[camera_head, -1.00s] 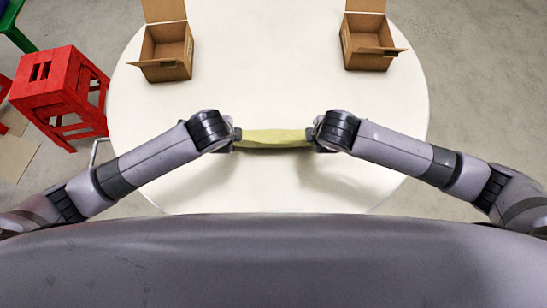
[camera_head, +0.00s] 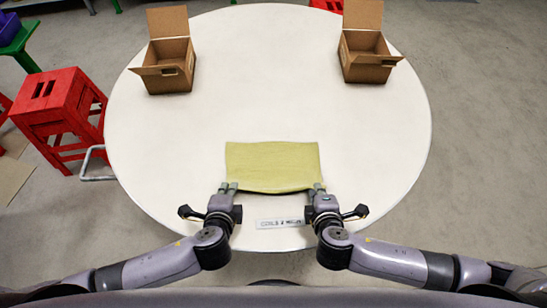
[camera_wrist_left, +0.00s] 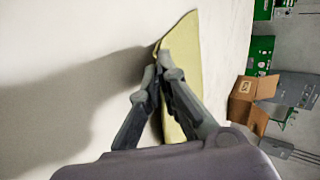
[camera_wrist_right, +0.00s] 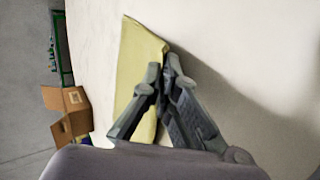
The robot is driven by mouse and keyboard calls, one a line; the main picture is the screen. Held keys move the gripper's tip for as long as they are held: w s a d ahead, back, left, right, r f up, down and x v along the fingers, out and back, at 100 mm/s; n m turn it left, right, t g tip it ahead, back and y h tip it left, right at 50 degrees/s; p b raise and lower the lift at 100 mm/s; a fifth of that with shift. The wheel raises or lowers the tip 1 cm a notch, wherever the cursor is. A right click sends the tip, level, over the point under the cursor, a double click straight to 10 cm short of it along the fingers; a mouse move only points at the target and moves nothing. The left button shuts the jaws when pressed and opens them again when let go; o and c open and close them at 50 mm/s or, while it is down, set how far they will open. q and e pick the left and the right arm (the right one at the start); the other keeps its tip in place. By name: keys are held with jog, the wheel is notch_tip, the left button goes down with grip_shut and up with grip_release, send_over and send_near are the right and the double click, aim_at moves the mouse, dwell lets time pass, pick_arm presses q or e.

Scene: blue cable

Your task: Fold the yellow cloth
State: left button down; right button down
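The yellow cloth (camera_head: 273,165) lies spread as a wide rectangle near the front middle of the round white table (camera_head: 180,150). My left gripper (camera_head: 228,187) is at its near left corner, and my right gripper (camera_head: 318,187) is at its near right corner. In the left wrist view the fingertips (camera_wrist_left: 163,72) are close together with the cloth (camera_wrist_left: 180,80) between them. In the right wrist view the fingertips (camera_wrist_right: 163,75) close on the cloth (camera_wrist_right: 137,65) edge. The near edge sags slightly between the grippers. Whether the cloth is one layer or doubled cannot be told.
Two open cardboard boxes stand at the back of the table, one left (camera_head: 168,62) and one right (camera_head: 366,52). A small white label strip (camera_head: 280,223) lies between my wrists. A red stool (camera_head: 58,110) stands left of the table. The table around the cloth is clear.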

pick_arm(q)
jog(key=shift+f, duration=0.1)
pick_arm(e)
jog(key=shift+w+f, duration=0.1)
